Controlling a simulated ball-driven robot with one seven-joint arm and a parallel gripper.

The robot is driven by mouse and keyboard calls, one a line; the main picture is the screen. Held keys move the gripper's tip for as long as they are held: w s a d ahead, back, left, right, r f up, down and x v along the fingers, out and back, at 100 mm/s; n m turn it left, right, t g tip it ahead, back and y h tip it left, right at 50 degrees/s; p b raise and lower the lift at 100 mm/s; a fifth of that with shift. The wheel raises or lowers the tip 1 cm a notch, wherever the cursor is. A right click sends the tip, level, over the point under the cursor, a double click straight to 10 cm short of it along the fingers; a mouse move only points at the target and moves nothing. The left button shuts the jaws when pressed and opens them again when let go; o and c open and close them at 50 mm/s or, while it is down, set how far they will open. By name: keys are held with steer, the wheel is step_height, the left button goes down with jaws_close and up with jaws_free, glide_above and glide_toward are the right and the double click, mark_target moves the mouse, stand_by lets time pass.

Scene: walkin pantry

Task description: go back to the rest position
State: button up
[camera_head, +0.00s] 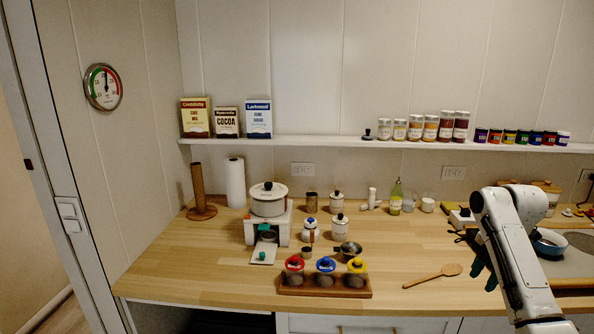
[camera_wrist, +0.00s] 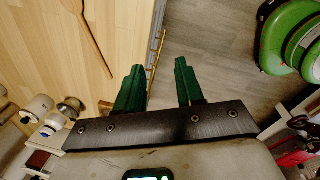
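My gripper (camera_wrist: 160,78) shows in the wrist view with its two green fingers apart and nothing between them. It points down past the counter's front edge, with the grey floor below. In the head view my white arm reaches in at the right, and a green finger (camera_head: 490,283) shows beside it above the counter. Most of the gripper is hidden behind the arm in that view.
The wooden counter (camera_head: 200,275) holds a wooden spoon (camera_head: 433,276), a rack (camera_head: 325,287) with red, blue and yellow lidded jars, a white pot (camera_head: 268,205) and several canisters. A shelf (camera_head: 330,142) with boxes and jars runs above. The counter's front left is clear.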

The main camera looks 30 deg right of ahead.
steer(key=a+f+m, duration=0.2)
steer(key=a+f, duration=0.4)
steer(key=a, duration=0.3)
steer(key=a+f+m+y, duration=0.1)
steer(key=a+f+m, duration=0.3)
steer(key=a, duration=0.6)
steer(key=a+f+m, duration=0.1)
steer(key=a+f, duration=0.6)
steer(key=a, duration=0.2)
steer(key=s+a+f+m, duration=0.1)
steer(key=s+a+m, duration=0.2)
steer(key=s, duration=0.4)
steer(key=s+a+f+m, duration=0.1)
steer(key=s+a+m, duration=0.2)
steer(key=s, duration=0.4)
steer(key=s+a+f+m+h, duration=0.1)
steer(key=s+a+m, duration=0.2)
steer(key=s+a, duration=0.2)
steer(key=shift+s+a+f, duration=0.15)
steer(key=shift+s, duration=0.8)
